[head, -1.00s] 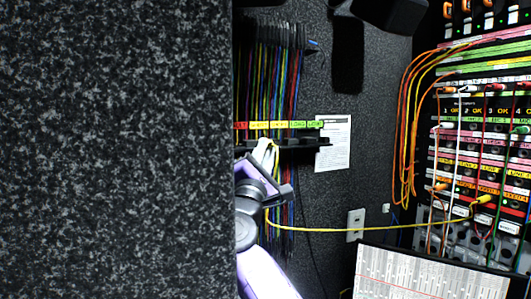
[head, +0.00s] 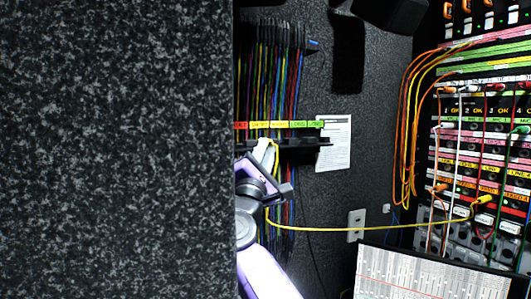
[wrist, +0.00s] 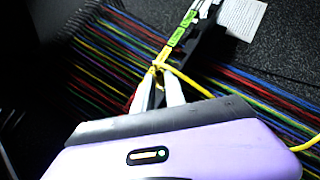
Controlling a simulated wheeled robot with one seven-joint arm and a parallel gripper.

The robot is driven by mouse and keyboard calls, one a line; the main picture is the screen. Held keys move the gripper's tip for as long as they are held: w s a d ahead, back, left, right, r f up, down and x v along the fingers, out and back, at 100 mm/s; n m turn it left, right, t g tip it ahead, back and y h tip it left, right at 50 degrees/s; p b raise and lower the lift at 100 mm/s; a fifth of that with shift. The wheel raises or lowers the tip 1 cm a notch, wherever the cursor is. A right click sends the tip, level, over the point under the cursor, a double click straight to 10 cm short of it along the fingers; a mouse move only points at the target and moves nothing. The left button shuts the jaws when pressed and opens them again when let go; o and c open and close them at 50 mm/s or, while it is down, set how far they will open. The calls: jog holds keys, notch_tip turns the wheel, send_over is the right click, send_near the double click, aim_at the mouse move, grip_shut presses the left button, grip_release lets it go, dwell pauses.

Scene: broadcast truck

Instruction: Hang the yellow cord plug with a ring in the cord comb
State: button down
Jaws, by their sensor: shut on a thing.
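My gripper (head: 266,150) is at the cord comb (head: 290,143), a black rack with colored labels on the wall. In the wrist view its pale fingers (wrist: 160,88) are shut on the yellow cord (wrist: 190,82) close to the comb's labeled bar (wrist: 205,45). The plug and its ring are too small to make out there. The yellow cord runs from my gripper in a slack line to a yellow plug (head: 484,200) at the patch panel. Whether the held end sits in a slot of the comb I cannot tell.
Many colored cords (head: 275,75) hang on the comb. A dark speckled wall panel (head: 115,150) fills the left of the head view and hides part of my arm. The patch panel (head: 480,150) with orange cords stands right. A white sheet (head: 334,143) is behind the comb.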

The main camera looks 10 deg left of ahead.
jog(key=shift+f, duration=0.15)
dwell(0.4)
jog(key=shift+c, duration=1)
grip_release()
jog(key=shift+s+d+p, duration=0.55)
jog(key=shift+s, duration=0.35)
jog(key=shift+s+d, duration=0.25)
jog(key=shift+s, duration=0.1)
